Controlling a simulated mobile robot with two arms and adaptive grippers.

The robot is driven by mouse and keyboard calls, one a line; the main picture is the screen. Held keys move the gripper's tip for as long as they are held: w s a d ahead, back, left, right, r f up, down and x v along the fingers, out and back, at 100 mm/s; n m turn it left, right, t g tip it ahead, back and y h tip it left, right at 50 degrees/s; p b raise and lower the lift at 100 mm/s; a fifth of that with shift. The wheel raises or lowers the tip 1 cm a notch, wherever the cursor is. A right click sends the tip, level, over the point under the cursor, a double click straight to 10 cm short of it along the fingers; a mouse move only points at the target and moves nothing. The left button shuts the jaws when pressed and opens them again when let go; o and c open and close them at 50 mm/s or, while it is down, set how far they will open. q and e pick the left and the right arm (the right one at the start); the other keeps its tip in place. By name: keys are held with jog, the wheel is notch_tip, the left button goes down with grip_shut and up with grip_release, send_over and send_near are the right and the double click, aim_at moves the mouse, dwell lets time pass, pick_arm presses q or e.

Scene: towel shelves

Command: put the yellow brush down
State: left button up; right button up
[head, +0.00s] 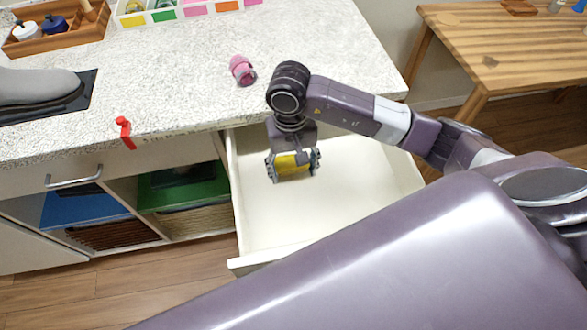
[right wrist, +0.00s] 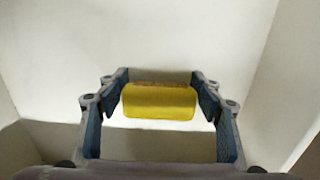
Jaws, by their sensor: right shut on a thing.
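The yellow brush (head: 291,164) is between the fingers of my right gripper (head: 293,166) in the head view. It also shows in the right wrist view (right wrist: 160,101), with a blue-padded finger at each end. My right gripper is shut on it. The gripper is over the open white drawer (head: 335,185), within its walls. I cannot tell whether the brush touches the drawer floor. My left gripper is not in view.
The drawer looks empty otherwise. On the speckled counter (head: 190,70) are a pink rolled item (head: 242,70) and a red item (head: 125,132) at the front edge. Cubbies below hold a green bin (head: 183,188). A wooden table (head: 505,45) stands at the right.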

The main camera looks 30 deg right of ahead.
aim_at(292, 164)
jog(key=shift+f, duration=0.2)
jog(key=o, duration=1.6)
jog(key=shift+r, duration=0.1)
jog(key=shift+r+p, duration=0.95)
jog(key=shift+p, duration=0.15)
jog(key=r, duration=0.3)
jog(key=r+b, duration=0.1)
jog(key=r, duration=0.2)
jog(key=r+b, duration=0.1)
jog(key=r, duration=0.3)
jog(key=shift+w, duration=0.3)
jog(key=shift+r, duration=0.65)
jog(key=shift+a, duration=0.1)
